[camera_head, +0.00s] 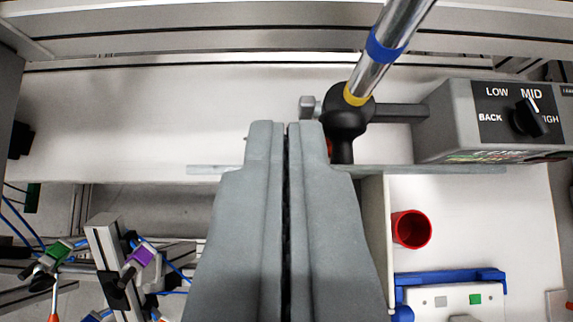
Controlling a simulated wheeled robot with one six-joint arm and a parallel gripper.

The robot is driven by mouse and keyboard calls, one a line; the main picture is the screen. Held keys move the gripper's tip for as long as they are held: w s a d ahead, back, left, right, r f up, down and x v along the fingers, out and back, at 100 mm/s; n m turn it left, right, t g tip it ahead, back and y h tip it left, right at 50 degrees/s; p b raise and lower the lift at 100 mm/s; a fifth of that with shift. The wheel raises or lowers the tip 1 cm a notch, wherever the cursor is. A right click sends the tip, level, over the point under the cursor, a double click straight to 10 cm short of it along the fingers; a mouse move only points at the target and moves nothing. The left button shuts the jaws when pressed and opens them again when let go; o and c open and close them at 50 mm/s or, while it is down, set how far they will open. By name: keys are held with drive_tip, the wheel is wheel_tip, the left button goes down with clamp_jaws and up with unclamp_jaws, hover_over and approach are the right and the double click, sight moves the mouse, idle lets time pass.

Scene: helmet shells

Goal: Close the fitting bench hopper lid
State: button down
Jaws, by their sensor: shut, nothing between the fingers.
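My gripper (285,127) is shut and empty, its two grey fingers pressed together and reaching up through the middle of the picture. A wide pale panel (140,110) lies beyond the fingertips. A thin grey edge (440,169) runs across behind the fingers, above an open space on the left and a white surface on the right. I cannot tell for sure which of these is the hopper lid, nor whether the fingers touch anything. The fingers hide the middle of the edge and what lies below it.
A chrome lever (383,50) with blue and yellow bands rises from a black ball joint (347,117), close right of the fingertips. Right of it is a grey control box (450,120) with a knob. A red cup (411,229) and clamps (140,257) lie nearer.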

drive_tip(key=shift+w+f, duration=0.45)
drive_tip(key=shift+w, duration=0.05)
